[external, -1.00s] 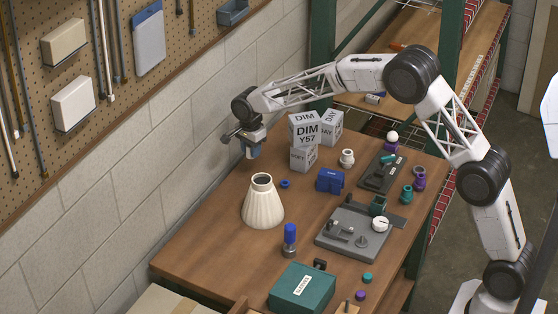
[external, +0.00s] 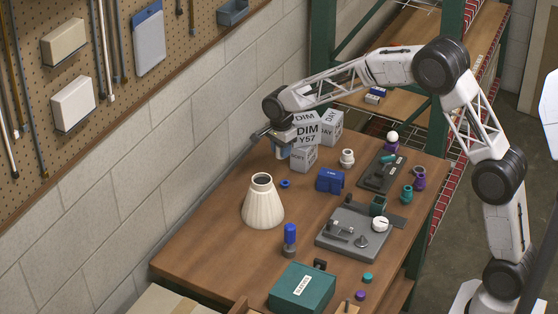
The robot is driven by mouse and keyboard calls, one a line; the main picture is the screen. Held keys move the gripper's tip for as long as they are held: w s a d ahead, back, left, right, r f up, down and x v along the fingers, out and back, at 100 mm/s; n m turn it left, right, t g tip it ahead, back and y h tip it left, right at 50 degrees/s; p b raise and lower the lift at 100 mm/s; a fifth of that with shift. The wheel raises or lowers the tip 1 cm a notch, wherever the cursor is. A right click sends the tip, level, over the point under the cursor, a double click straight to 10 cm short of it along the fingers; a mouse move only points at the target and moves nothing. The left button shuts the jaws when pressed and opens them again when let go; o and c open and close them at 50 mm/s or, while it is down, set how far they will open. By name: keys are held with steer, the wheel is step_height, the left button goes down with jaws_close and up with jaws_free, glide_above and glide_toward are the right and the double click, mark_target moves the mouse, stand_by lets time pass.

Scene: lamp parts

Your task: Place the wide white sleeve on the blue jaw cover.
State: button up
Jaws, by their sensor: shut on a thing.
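My gripper (external: 283,152) is at the far left part of the table, in front of the grey-white labelled cubes. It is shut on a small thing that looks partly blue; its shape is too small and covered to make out. A blue block (external: 330,180), perhaps the blue jaw cover, stands on the table to the right of my gripper. A small white collar-like part (external: 347,158) stands upright behind the block. A large ribbed white cone (external: 262,207) with an open top stands to the front left. I cannot tell which white part is the wide sleeve.
Labelled cubes (external: 304,158) are stacked close beside my gripper. A small blue ring (external: 285,184) lies near the cone. A grey fixture plate (external: 340,246), a dark tray (external: 372,180), a blue-topped cylinder (external: 290,238) and a green box (external: 302,289) take up the front and right.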

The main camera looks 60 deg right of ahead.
steer(key=s+d+m, duration=0.1)
steer(key=s+m, duration=0.1)
steer(key=s, duration=2.9)
steer(key=shift+s+d, duration=0.15)
steer(key=shift+s, duration=0.1)
steer(key=shift+w+r, duration=0.1)
glide_above(332, 173)
steer(key=shift+w+f, duration=0.1)
steer(key=shift+f, duration=0.65)
steer(key=shift+f, duration=0.15)
steer(key=shift+f, duration=1.6)
steer(key=shift+f, duration=0.15)
steer(key=o, duration=0.9)
